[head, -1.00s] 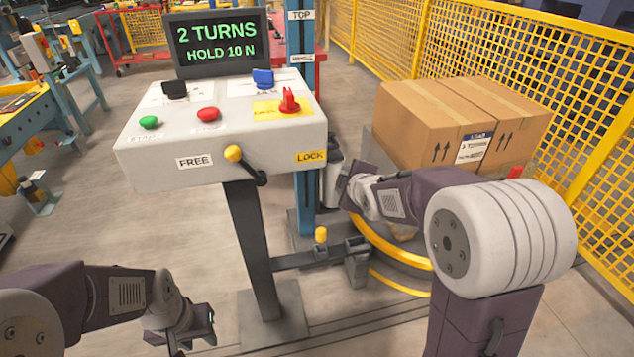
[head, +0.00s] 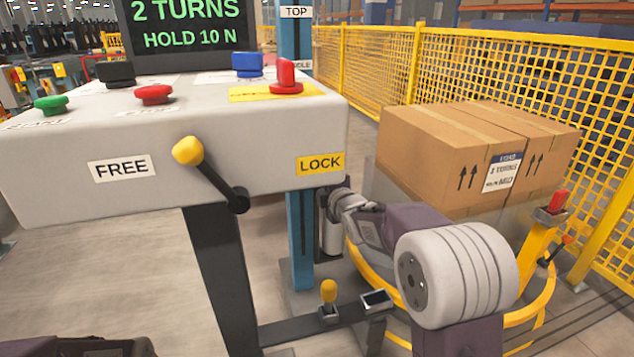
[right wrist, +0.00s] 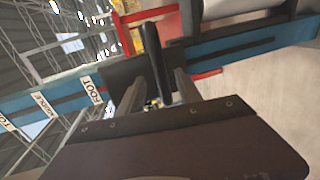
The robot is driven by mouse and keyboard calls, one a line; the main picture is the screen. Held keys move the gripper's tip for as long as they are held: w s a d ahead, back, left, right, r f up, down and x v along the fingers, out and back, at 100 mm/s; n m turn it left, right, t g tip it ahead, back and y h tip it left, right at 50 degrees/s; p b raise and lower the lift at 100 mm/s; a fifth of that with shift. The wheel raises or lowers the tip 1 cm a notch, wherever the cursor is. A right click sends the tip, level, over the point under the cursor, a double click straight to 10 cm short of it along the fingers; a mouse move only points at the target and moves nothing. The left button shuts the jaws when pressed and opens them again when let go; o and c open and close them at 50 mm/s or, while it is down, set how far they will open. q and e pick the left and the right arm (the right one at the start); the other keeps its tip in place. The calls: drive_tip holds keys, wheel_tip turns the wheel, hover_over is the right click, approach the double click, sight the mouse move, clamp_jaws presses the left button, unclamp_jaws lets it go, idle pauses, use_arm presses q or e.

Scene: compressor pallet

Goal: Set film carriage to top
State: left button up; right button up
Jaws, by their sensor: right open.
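The film carriage shows in the right wrist view as a dark block (right wrist: 150,78) on the blue mast (right wrist: 240,45), beside the FOOT label (right wrist: 91,88). A black bar-like handle (right wrist: 153,50) sticks out from it. My right gripper (right wrist: 158,90) is open, with one finger on each side of the handle; contact is unclear. In the head view the mast (head: 295,50) carries the TOP label (head: 296,12) high up. A pale film roll (head: 331,235) is low beside the mast, partly hidden by my right arm. My left gripper is out of view.
The console (head: 270,150) fills the left, its yellow-knobbed lever (head: 200,165) between FREE and LOCK. Its screen (head: 190,30) reads "2 TURNS HOLD 10 N". Cartons (head: 430,150) stand behind my right arm. A yellow mesh fence (head: 480,70) closes the right side.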

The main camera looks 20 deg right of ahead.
drive_tip(key=b+x, duration=0.1)
drive_tip(key=x, duration=0.4)
drive_tip(key=shift+w+f, duration=0.1)
drive_tip(key=shift+w, duration=0.2)
clamp_jaws()
idle(1.0)
